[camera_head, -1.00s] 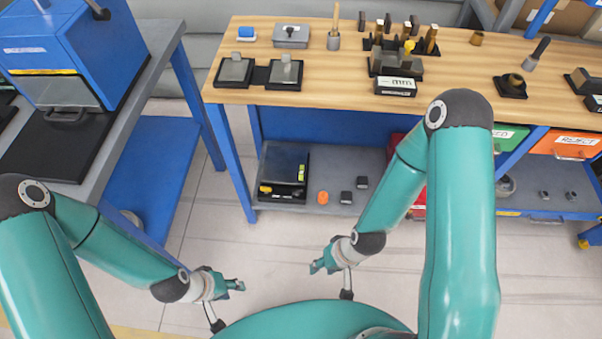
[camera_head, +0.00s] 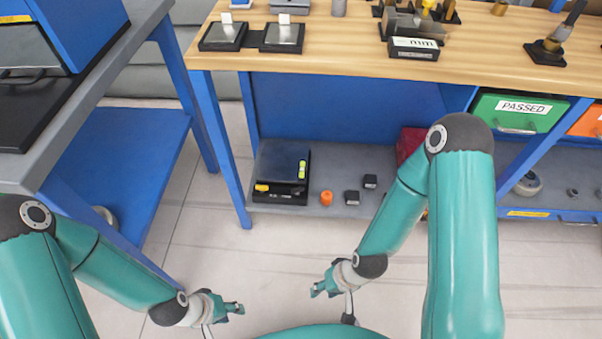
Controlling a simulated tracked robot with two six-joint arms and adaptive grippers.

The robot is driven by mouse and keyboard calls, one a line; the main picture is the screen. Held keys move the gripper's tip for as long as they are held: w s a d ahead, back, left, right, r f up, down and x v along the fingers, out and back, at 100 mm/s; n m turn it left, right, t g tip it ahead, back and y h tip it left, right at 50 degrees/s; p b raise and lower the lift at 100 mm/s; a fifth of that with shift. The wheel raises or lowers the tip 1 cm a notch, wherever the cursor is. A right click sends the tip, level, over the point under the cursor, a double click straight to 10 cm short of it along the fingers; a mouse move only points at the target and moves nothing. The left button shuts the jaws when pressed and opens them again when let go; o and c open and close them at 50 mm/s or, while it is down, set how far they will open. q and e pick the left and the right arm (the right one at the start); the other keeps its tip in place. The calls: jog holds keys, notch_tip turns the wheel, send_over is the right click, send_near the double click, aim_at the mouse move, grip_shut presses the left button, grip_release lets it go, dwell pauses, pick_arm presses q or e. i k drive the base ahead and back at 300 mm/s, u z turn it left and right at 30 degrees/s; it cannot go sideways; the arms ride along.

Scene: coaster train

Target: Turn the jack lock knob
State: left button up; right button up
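A dark low device (camera_head: 283,172) on the grey lower shelf under the wooden bench may be the jack. A yellow part (camera_head: 262,188) shows at its front left corner, and a yellow-green vial-like part (camera_head: 302,169) at its right. I cannot tell for sure which part is the lock knob. A small orange knob-like piece (camera_head: 326,198) stands on the shelf to its right. My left gripper (camera_head: 238,308) and my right gripper (camera_head: 314,291) hang over the floor in front of the shelf, apart from everything. Both look empty; their finger gaps are too small to read.
The wooden bench top (camera_head: 320,50) overhangs the shelf, with a blue leg (camera_head: 218,150) at its left. Two small dark blocks (camera_head: 352,197) sit right of the orange piece. A green PASSED bin (camera_head: 518,110) hangs at right. A grey side table (camera_head: 85,110) stands left. The floor ahead is clear.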

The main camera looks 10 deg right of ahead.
aim_at(297, 190)
jog(key=u, duration=0.2)
jog(key=i, duration=0.15)
jog(key=u, duration=1.7)
jog(key=i, duration=0.25)
jog(key=z, duration=1.45)
